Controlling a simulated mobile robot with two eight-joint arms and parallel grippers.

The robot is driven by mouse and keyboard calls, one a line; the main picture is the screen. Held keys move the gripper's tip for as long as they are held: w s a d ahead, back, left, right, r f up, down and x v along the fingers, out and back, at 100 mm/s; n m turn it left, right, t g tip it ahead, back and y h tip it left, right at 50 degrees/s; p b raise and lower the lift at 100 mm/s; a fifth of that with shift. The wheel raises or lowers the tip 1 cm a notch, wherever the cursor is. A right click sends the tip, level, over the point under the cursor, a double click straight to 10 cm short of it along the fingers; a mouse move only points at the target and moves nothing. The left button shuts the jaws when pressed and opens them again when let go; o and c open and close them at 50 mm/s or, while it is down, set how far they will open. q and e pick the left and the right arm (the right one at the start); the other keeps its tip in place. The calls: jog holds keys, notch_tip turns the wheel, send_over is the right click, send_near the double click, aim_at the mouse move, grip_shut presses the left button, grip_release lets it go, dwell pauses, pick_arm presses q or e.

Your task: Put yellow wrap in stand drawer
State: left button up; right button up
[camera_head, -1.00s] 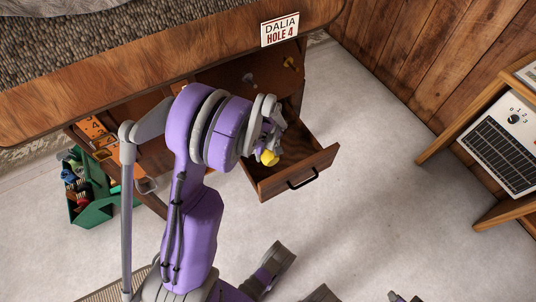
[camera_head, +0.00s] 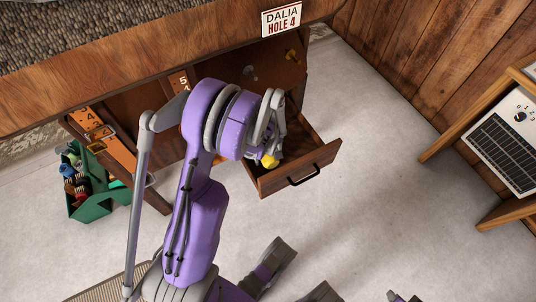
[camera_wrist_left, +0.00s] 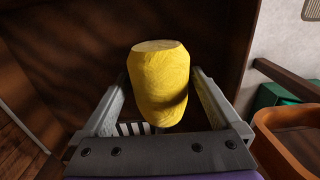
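The yellow wrap (camera_head: 270,161) is a short yellow roll held by my left gripper (camera_head: 275,147). In the left wrist view, the wrap (camera_wrist_left: 160,85) sits between both fingers, with a finger against each side. The stand drawer (camera_head: 272,183) is pulled out, with a dark handle on its wooden front. In the head view, the wrap and gripper overlap the drawer's opening near its left side. Their height above the drawer floor is hard to tell, and my arm hides part of the drawer. My right gripper cannot be clearly made out; small dark parts show at the bottom edge.
The wooden stand (camera_head: 150,62) has a sign (camera_head: 281,19) on its edge. A wooden shelf (camera_head: 455,125) with a white device (camera_head: 505,140) stands right. Floor right of the drawer is clear.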

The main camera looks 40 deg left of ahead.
pick_arm(q)
jog(key=shift+r, duration=0.1)
jog(key=shift+r, duration=0.25)
notch_tip(320, 180, up, 11)
jog(key=p, duration=0.3)
jog(key=shift+f, duration=0.15)
jog(key=shift+r+p, duration=0.3)
jog(key=shift+r, duration=0.05)
jog(key=s+d+r+m+t, duration=0.2)
jog(key=s+d+r+m, duration=0.3)
jog(key=d, duration=0.4)
jog(key=s+d+r+m+t, duration=0.2)
jog(key=s+d+r+m, duration=0.4)
jog(key=s+d+m, duration=0.2)
jog(key=shift+s+d+m+t, duration=0.2)
jog(key=shift+d+m+t, duration=0.1)
jog(key=shift+d+m, duration=0.7)
jog(key=shift+c, duration=0.2)
